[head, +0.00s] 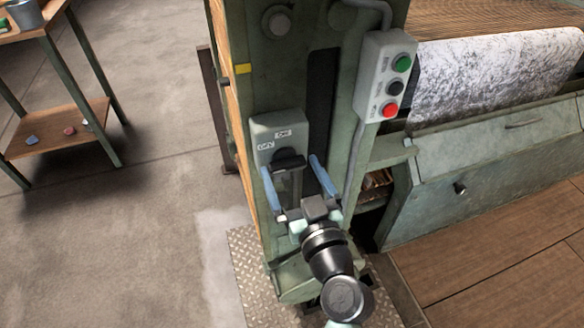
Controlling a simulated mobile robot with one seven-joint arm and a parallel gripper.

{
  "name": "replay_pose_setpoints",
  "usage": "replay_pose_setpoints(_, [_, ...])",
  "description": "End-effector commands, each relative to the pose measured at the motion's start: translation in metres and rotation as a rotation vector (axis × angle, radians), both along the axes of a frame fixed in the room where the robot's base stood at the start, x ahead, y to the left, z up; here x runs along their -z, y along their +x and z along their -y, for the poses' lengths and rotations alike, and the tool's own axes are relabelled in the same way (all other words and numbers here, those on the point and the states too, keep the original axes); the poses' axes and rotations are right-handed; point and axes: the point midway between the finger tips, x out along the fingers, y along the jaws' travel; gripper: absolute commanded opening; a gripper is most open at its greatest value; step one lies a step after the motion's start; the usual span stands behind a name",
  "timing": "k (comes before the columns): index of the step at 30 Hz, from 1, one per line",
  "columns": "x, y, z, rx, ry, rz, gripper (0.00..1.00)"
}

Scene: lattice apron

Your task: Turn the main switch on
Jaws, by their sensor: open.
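The main switch is a grey box (272,133) on the green machine post, with small white labels on its face. A black switch handle (289,160) sits on its lower front, and a dark bar shows below it. My gripper (293,168) is in front of the box, its two blue fingers spread apart on either side of the handle. Whether the fingers touch the handle cannot be told. Part of the box's lower side is hidden behind the gripper.
A push-button box (383,78) with green, black and red buttons hangs up and right of the switch. A machine cabinet (490,165) and a roll of mottled white fabric (490,80) stand at right. A small wooden table (62,128) stands at left. Open floor lies between.

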Motion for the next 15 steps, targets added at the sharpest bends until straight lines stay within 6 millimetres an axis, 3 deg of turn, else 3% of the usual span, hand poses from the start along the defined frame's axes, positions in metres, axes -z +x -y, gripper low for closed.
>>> replay_pose_setpoints(10, [0.0002,0.0037,-0.0017,-0.001,0.000,-0.001,1.00])
replay_pose_setpoints(15, [0.0001,0.0036,-0.0015,0.000,0.000,0.000,0.69])
